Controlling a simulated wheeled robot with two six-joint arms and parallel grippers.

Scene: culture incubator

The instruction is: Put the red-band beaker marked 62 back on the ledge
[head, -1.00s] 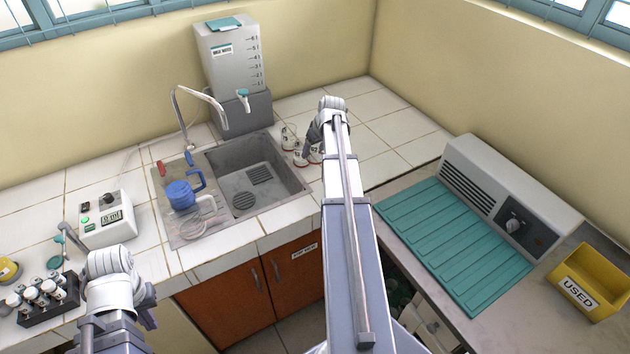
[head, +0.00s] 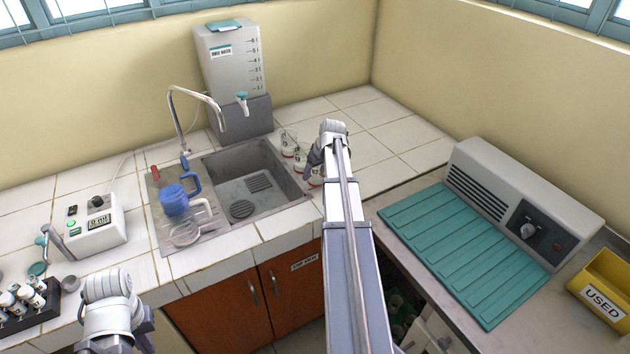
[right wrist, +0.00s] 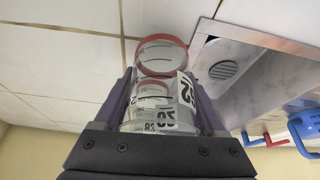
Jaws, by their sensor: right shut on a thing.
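Several clear glass beakers stand on the tiled counter right of the sink, including one at the back (head: 288,139) and one in front of it (head: 300,158); they have red bands low down. My right gripper (head: 314,165) is beside them, partly hidden by my arm. In the right wrist view it is shut on a clear beaker (right wrist: 160,95) with a red band at its far end. Black-on-white labels show through the glass, overlapping and turned; I cannot read the number surely. My left gripper (head: 142,338) is low at the left, its fingers mostly hidden.
The sink (head: 255,185) lies left of the beakers, with a blue jug (head: 175,200) on its drainer. A water tank (head: 232,75) stands behind. A teal ribbed mat (head: 465,250) and yellow USED bin (head: 604,285) are at right. Tiles behind the right gripper are clear.

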